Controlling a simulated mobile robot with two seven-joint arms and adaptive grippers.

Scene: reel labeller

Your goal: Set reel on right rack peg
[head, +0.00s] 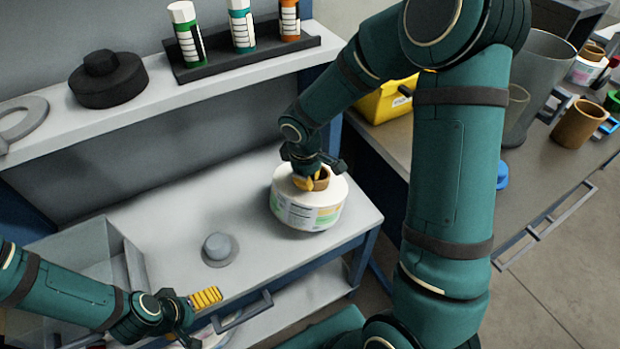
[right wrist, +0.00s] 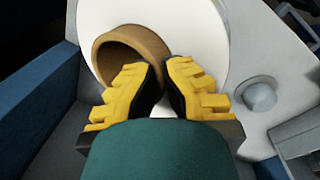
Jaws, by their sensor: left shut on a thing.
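A white reel (head: 308,212) with a coloured label and a brown core sits at the right end of the grey worktop. Whether it touches the top is unclear. My right gripper (head: 306,181) is at its core from above. In the right wrist view the yellow fingertips (right wrist: 163,68) are close together at the rim of the core (right wrist: 128,50), over the white reel (right wrist: 207,30). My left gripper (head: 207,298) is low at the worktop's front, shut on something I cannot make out. I cannot pick out a right rack peg.
A grey round knob (head: 218,248) stands mid-worktop, left of the reel. A grey handle (head: 243,311) is beside my left gripper. A shelf (head: 240,62) behind holds bottles and a black disc (head: 108,82). A yellow bin (head: 385,102) and cups stand on the right table.

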